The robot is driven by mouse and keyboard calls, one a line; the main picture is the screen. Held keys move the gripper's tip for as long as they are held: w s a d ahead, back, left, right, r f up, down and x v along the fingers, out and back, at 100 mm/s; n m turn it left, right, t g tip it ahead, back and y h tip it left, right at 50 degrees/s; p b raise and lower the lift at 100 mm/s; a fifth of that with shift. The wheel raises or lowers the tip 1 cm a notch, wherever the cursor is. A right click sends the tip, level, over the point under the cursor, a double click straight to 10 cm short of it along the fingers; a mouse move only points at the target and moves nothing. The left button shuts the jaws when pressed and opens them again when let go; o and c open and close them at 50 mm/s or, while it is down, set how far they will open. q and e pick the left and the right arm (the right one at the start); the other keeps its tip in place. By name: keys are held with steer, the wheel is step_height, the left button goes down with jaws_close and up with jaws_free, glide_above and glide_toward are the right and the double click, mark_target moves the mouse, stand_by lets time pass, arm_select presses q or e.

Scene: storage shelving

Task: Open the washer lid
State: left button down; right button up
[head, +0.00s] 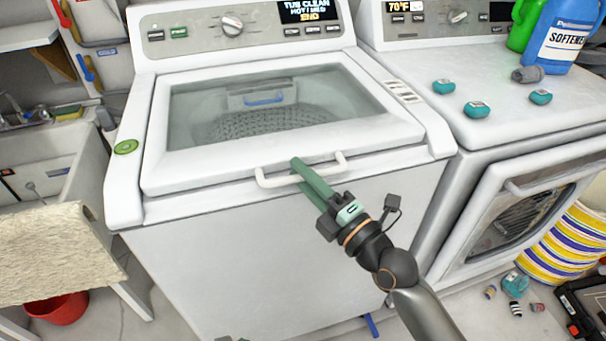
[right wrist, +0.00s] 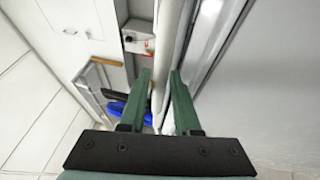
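The washer (head: 250,250) stands in the middle of the head view. Its lid (head: 175,165), a white frame with a glass window, lies down over the drum and looks closed. A white bar handle (head: 265,181) runs along the lid's front edge. My right gripper (head: 310,178) is at this handle, its green fingers close together with the bar between them. In the right wrist view, the white bar (right wrist: 165,50) passes between the two green fingers (right wrist: 160,85), so the gripper looks shut on it. My left gripper is not in view.
At the left are a sink and a beige cloth (head: 55,245). A red bucket (head: 58,308) is on the floor.

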jaws_close()
stand_by(1.4)
